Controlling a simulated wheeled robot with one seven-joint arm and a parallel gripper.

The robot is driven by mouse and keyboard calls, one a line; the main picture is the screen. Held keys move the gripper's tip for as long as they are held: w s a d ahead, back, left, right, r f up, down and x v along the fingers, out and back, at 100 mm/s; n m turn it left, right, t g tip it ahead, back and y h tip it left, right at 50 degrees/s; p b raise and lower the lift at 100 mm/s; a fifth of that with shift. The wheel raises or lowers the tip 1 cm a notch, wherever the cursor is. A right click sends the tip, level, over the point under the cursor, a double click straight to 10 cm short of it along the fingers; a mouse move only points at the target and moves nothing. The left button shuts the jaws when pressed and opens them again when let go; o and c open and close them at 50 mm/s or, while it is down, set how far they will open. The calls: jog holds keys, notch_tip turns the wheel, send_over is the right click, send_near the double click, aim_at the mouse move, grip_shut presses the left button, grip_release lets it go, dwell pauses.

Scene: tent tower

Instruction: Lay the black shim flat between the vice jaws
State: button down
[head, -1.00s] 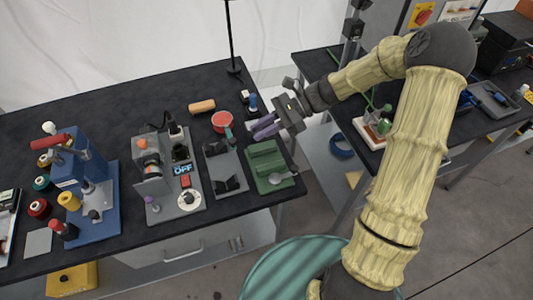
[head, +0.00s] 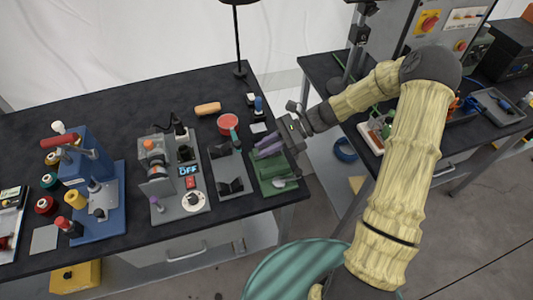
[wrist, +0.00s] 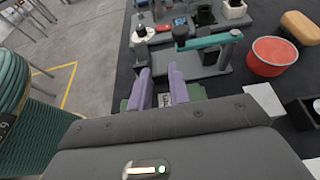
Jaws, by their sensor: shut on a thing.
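The green vice (head: 268,187) stands near the right front edge of the black bench. A rounded grey part lies at its front. My gripper (head: 258,150), with purple fingers, reaches in from the right over the vice's far part. In the wrist view my gripper (wrist: 159,70) points away, with green parts of the vice (wrist: 196,92) beside and behind the fingers. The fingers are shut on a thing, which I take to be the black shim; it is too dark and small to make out. The fingers hide part of the vice and its jaw gap.
Left of the vice stands a grey fixture (head: 228,172) with a teal-handled lever. A red round tub (head: 228,124) and an orange block (head: 207,108) lie behind it. A lamp post (head: 238,45) rises at the back. A gap separates this bench from the right one.

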jog(key=shift+f, duration=1.85)
jog(key=shift+f, duration=0.65)
jog(key=c, duration=1.3)
grip_release()
jog(key=shift+r, duration=0.1)
jog(key=shift+r, duration=0.1)
jog(key=shift+w+r, duration=0.1)
jog(key=shift+r, duration=0.2)
jog(key=b+v, duration=0.1)
jog(key=v, duration=1.1)
